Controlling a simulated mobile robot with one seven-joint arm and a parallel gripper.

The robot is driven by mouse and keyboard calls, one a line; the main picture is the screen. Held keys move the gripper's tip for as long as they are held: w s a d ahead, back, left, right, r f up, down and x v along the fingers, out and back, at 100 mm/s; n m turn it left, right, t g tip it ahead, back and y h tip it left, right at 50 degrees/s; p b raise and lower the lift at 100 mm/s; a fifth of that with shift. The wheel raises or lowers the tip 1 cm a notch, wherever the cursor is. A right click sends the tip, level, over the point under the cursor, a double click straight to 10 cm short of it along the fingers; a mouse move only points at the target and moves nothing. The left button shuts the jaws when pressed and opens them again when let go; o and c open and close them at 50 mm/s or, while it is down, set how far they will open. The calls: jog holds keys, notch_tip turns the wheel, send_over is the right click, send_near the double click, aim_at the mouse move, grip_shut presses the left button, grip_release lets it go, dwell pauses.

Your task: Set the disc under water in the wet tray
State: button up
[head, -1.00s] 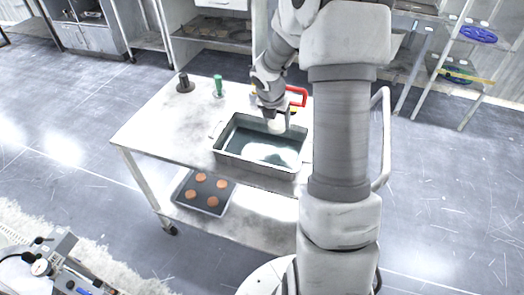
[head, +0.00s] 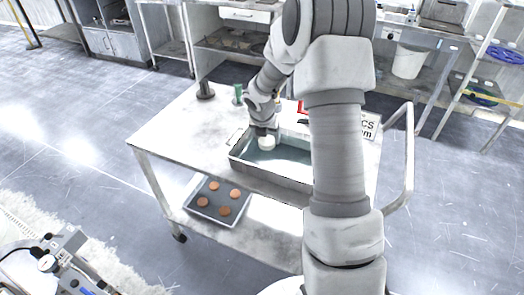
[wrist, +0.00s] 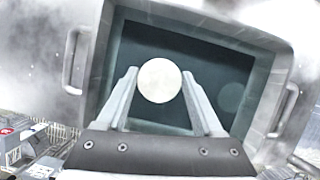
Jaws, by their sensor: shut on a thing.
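The disc (wrist: 159,80) is white and round, held between the two fingertips of my gripper (wrist: 159,78) in the wrist view. In the head view the disc (head: 266,143) shows white below my gripper (head: 264,131), over the far left part of the wet tray (head: 268,178). The tray is a grey, deep rectangular pan with dark water, and its rim (wrist: 250,48) surrounds the disc in the wrist view. My gripper is shut on the disc. I cannot tell whether the disc touches the water. My arm hides the tray's right end.
The tray stands on a metal cart top (head: 185,125); its left part is clear. A dark post (head: 205,90) and a green-handled tool (head: 238,94) stand at the back. A lower shelf holds a dark pan (head: 219,209) with several orange discs. A sign (head: 368,127) is at right.

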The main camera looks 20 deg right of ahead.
aim_at(261, 156)
jog(key=shift+w+a+f, duration=0.45)
jog(key=shift+a+f, duration=0.05)
jog(key=shift+a, duration=0.15)
jog(key=shift+f+b, duration=0.55)
jog(key=shift+f, duration=1.45)
jog(key=shift+f, duration=0.1)
jog(key=o, duration=1.4)
jog(key=shift+o, duration=0.2)
